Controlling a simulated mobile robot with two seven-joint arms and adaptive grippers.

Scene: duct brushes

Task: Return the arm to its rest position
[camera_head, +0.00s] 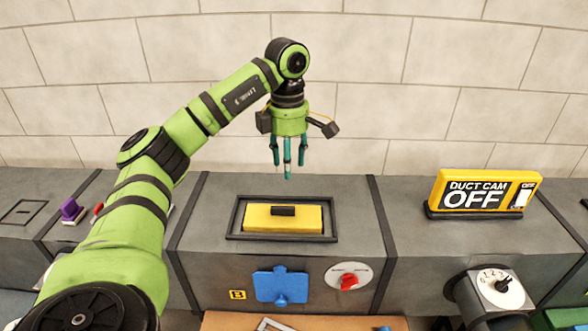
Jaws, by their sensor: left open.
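My left arm comes in from the left, green with black bands. Its gripper (287,165) points straight down, with teal fingers spread and nothing between them. It hangs above the grey duct, over and slightly behind a yellow block (283,218) with a black handle. The yellow block sits inside a black rectangular frame (235,220) on the duct's top. The fingertips look apart from the block. My right gripper is out of view.
A yellow sign reading "DUCT CAM OFF" (484,192) stands on the duct at right. A blue cover (281,286), a red knob (348,282) and a numbered dial (502,288) are on the front. A purple item (70,209) is at left. A tiled wall (440,80) stands behind.

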